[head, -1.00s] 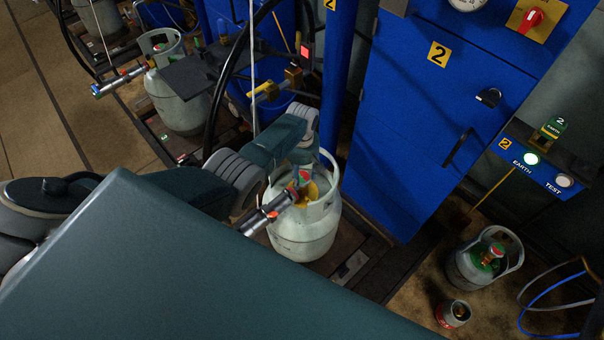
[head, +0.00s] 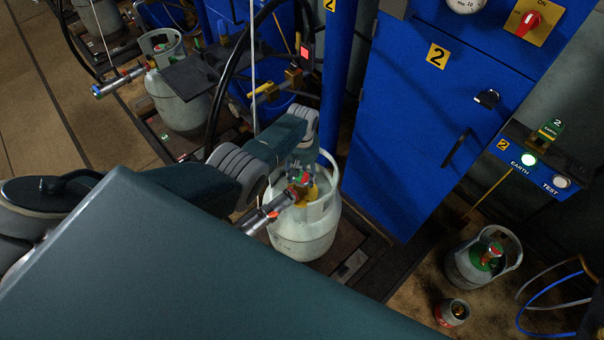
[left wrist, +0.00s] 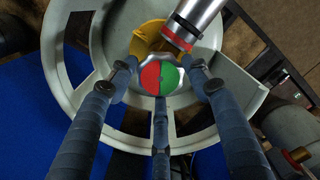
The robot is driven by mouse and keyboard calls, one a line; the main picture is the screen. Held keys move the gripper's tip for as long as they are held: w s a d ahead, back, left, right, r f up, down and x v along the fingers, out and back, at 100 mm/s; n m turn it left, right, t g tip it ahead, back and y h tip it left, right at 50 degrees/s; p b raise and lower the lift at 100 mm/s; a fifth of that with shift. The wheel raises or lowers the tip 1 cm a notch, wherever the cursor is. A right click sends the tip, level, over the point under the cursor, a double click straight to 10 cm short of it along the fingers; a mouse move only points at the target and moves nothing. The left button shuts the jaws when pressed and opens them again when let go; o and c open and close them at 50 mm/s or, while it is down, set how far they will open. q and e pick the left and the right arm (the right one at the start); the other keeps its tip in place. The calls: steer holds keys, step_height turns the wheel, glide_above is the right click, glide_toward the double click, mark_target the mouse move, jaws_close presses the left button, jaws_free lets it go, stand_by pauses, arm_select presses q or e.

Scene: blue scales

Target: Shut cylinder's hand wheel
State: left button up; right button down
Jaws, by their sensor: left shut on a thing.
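A pale grey-green gas cylinder (head: 300,238) stands upright on the scale beside the blue cabinet. It also shows from above in the left wrist view (left wrist: 72,85), with its collar around the valve. Its hand wheel (left wrist: 158,77), half red and half green, sits on top of the yellow valve (left wrist: 148,38). My left gripper (left wrist: 162,70) reaches down inside the collar, its fingers closed around the wheel's rim. In the head view the left gripper (head: 304,170) is partly hidden by its own arm, and the wheel is small there. The right gripper is not in view.
A silver filling connector (head: 268,215) juts from the valve. The blue cabinet (head: 410,140) stands close on the right. Another cylinder (head: 178,100) stands at the back left. A small cylinder (head: 478,265) and a small canister (head: 452,312) stand on the floor at right.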

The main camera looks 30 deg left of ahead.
mark_target(302, 177)
arm_select(q)
steer(key=m, duration=0.6)
steer(key=shift+m, duration=0.3)
steer(key=m, duration=1.1)
steer(key=shift+m, duration=0.4)
steer(key=m, duration=0.5)
steer(key=shift+b, duration=0.35)
steer(key=shift+m, duration=0.3)
steer(key=o, duration=1.2)
steer(key=shift+c, duration=0.2)
step_height(302, 177, up, 12)
